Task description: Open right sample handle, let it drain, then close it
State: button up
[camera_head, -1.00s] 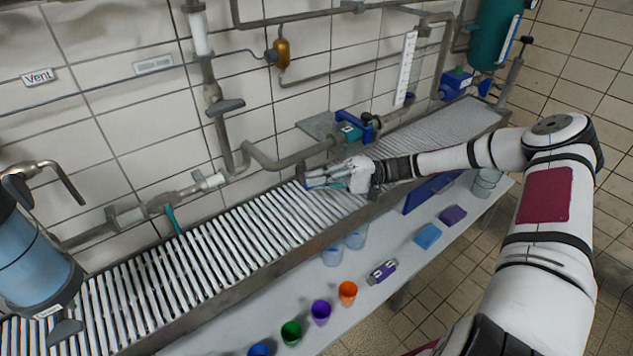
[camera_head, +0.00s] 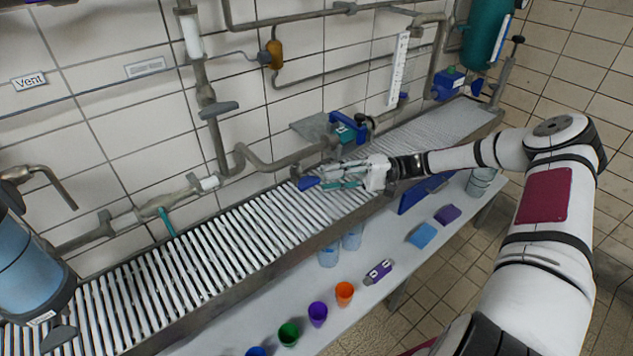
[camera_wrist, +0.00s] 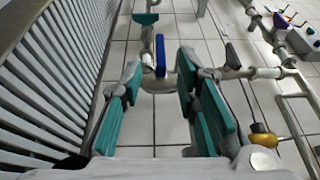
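The right sample handle is a small blue lever (camera_head: 309,183) at the end of the grey pipe above the slatted grate. In the wrist view the blue lever (camera_wrist: 160,56) stands ahead, centred between my fingertips. My gripper (camera_head: 334,176) points left at it from the right, just above the grate. The wrist view shows my gripper (camera_wrist: 160,75) open, its teal-padded fingers apart on either side, with clear gaps to the lever. Whether the lever lies between the tips or just beyond them is hard to tell. A teal handle (camera_head: 166,221) sits on the same pipe farther left.
The slatted grate (camera_head: 215,240) runs under the pipes. A blue valve frame (camera_head: 346,124) stands behind my gripper. Coloured cups, such as an orange one (camera_head: 344,293), stand on the white shelf (camera_head: 382,292) in front. The tiled wall is close behind the pipes.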

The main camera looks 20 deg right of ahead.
jog(key=d, duration=0.6)
jog(key=shift+s+d, duration=0.2)
jog(key=shift+s, duration=0.05)
jog(key=shift+f, duration=0.1)
jog(key=s+a+r+n+g+h+p, duration=0.2)
jog(key=s+a+r+g+h, duration=0.3)
jog(key=s+a+r+h, duration=0.6)
jog(key=s+r+t+h+p, duration=0.1)
jog(key=s+r+t+h, duration=0.2)
jog(key=s+r, duration=0.4)
jog(key=s+a+r+m+t+h, duration=0.1)
jog(key=s+r+t+h, duration=0.3)
jog(key=s+r, duration=0.4)
jog(key=s, duration=0.5)
jog(key=shift+s+a+t+p, duration=0.15)
jog(key=shift+t+p, duration=0.15)
jog(key=shift+p, duration=0.1)
